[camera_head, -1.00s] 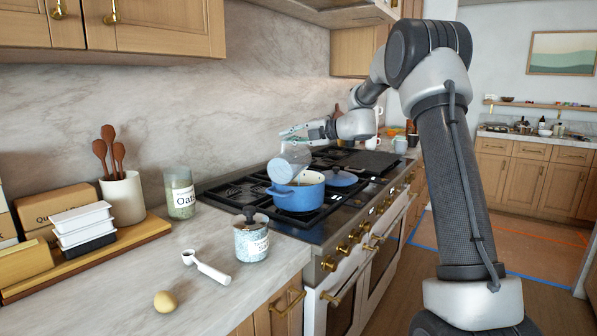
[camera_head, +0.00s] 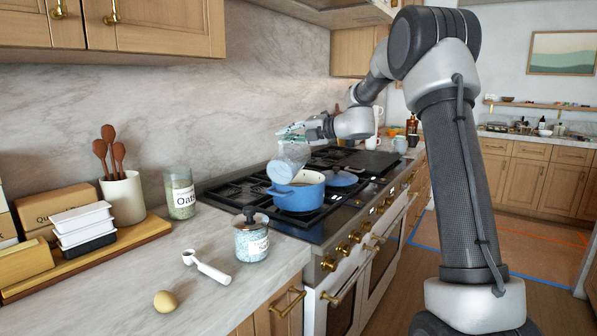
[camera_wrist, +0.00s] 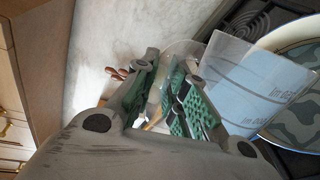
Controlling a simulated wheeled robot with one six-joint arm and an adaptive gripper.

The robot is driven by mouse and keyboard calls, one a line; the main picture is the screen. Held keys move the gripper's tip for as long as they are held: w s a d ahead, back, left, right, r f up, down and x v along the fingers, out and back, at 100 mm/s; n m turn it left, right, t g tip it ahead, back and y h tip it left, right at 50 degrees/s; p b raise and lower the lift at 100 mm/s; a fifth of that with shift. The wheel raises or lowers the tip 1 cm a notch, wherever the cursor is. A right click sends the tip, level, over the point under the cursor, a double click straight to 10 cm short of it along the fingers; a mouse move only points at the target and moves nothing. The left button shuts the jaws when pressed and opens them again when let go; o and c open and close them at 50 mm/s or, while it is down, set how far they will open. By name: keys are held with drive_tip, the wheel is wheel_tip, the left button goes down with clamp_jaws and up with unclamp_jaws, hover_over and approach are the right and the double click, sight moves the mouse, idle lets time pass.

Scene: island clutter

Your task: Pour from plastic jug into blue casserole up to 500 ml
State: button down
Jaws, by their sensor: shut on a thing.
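The clear plastic jug (camera_head: 288,161), with printed marks, is held tilted over the left side of the blue casserole (camera_head: 300,199) on the stove. My gripper (camera_head: 298,134) is shut on the jug at its upper side. In the wrist view the fingers (camera_wrist: 175,100) with green pads are beside the bluish jug wall (camera_wrist: 245,85), partly hiding its handle side. The casserole's pale rim (camera_wrist: 283,32) is behind the jug, with a mottled grey-green surface inside. I cannot tell the liquid level or whether a stream is falling.
A blue lid (camera_head: 341,178) lies on the stove behind the casserole. A labelled lidded jar (camera_head: 251,240), a white scoop (camera_head: 207,267) and a yellow round item (camera_head: 165,301) are on the near counter. An oats jar (camera_head: 180,193) stands by the wall. The near counter's middle is mostly clear.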

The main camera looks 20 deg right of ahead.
sight(281, 138)
drive_tip(key=shift+s+a+r+n, duration=0.4)
drive_tip(key=shift+s+a+n, duration=0.2)
drive_tip(key=shift+s+n, duration=0.1)
drive_tip(key=s+a+n, duration=0.1)
drive_tip(key=s+a+n+t, duration=0.1)
drive_tip(key=n, duration=0.1)
drive_tip(key=shift+s+h, duration=0.15)
drive_tip(key=shift+h, duration=0.15)
drive_tip(key=n, duration=0.1)
drive_tip(key=f+n, duration=0.1)
drive_tip(key=s+f+n+t, duration=0.1)
drive_tip(key=shift+a+n, duration=0.4)
